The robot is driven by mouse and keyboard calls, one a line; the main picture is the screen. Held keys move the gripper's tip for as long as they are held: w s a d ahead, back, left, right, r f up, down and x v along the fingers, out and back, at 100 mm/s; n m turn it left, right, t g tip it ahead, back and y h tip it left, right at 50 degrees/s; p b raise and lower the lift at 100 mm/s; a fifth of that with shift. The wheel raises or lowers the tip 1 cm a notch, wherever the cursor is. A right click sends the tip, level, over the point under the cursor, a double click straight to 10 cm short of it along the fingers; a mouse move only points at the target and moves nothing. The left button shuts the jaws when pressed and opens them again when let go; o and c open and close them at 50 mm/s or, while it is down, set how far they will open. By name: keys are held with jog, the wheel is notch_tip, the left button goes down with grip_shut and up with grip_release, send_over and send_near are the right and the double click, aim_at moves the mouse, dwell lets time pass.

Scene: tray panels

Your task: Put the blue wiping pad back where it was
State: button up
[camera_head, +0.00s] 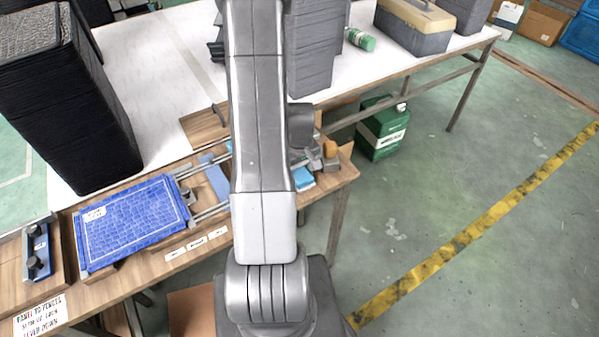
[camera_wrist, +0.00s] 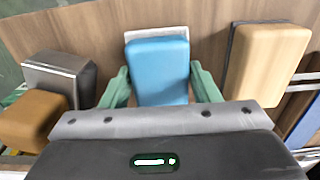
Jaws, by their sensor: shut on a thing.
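The blue wiping pad (camera_wrist: 158,72) is between the two green fingers of my gripper (camera_wrist: 160,88) in the wrist view. The gripper is shut on its sides. A white-grey edge (camera_wrist: 156,33) shows just beyond the pad's far end; I cannot tell whether the pad touches it or the wooden bench below. In the head view a light blue patch (camera_head: 303,178), likely the pad, shows at the bench's right end, just right of my arm.
A beige block on a dark base (camera_wrist: 265,65) stands right of the pad in the wrist view. A grey block (camera_wrist: 60,80) and a brown block (camera_wrist: 35,120) stand left. A large blue panel (camera_head: 135,220) lies on the bench. A black stack (camera_head: 65,110) stands behind.

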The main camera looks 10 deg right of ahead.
aim_at(300, 172)
jog(key=o, duration=1)
jog(key=shift+c, duration=0.2)
notch_tip(300, 172, up, 12)
jog(key=shift+r, duration=0.15)
notch_tip(300, 172, down, 12)
jog(key=shift+f, duration=0.25)
jog(key=shift+r, duration=0.2)
dwell(0.6)
